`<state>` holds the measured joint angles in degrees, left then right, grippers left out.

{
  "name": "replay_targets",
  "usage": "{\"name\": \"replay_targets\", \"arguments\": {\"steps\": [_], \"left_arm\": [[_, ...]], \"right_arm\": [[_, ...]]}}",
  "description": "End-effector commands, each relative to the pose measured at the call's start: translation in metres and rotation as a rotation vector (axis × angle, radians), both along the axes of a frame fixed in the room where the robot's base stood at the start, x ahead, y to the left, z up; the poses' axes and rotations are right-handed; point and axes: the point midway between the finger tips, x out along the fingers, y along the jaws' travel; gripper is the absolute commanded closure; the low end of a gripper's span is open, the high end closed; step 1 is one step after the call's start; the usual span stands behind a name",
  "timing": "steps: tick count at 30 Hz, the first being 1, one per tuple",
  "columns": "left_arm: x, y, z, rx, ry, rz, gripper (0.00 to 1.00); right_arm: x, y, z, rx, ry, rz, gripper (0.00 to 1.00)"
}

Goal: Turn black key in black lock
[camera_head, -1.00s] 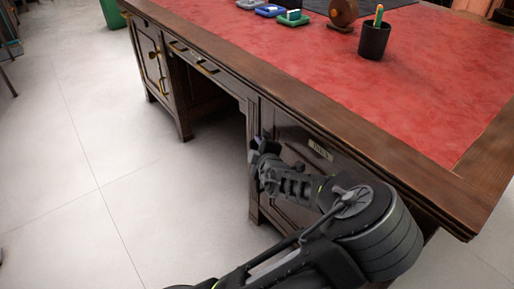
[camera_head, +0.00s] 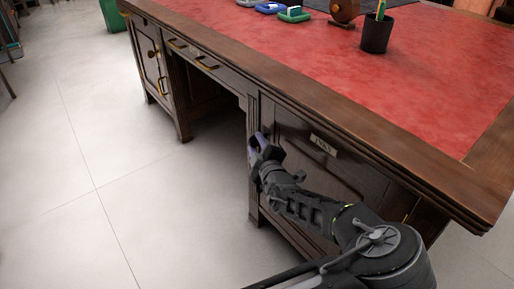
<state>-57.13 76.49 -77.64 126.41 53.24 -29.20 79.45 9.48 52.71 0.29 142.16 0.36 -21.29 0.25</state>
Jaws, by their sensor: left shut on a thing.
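My left gripper (camera_head: 261,149) is at the near left edge of the desk's right pedestal door (camera_head: 312,170), beside the dark door frame. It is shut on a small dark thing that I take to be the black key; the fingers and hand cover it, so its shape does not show. The black lock is not distinguishable on the dark wood, and I cannot tell whether the key sits in it. A small label plate (camera_head: 322,145) is on the pedestal to the right of the gripper. My right gripper is not in view.
The desk has a red leather top (camera_head: 350,75) with a black pen cup (camera_head: 377,34), a brown wooden roller (camera_head: 344,11) and stamp pads (camera_head: 293,14). The left pedestal (camera_head: 154,67) has brass handles.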

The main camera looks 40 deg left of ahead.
Motion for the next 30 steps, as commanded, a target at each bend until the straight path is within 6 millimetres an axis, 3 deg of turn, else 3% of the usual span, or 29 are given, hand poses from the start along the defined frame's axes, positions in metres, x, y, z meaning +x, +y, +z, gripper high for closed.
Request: {"name": "replay_targets", "arguments": {"steps": [10, 11, 19, 30], "left_arm": [[-0.0002, -0.0002, -0.0003, 0.011, -0.001, -0.001, 1.00], [-0.0002, -0.0002, -0.0003, 0.011, -0.001, -0.001, 0.63], [-0.0002, -0.0002, -0.0002, 0.010, -0.002, 0.000, 0.41], [-0.0001, -0.0001, -0.0001, 0.010, -0.002, 0.000, 0.40]], "right_arm": [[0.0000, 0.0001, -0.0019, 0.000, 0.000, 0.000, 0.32], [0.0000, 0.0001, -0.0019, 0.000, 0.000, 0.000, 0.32], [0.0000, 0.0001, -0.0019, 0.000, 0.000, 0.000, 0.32], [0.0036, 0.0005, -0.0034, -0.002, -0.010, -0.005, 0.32]]}}
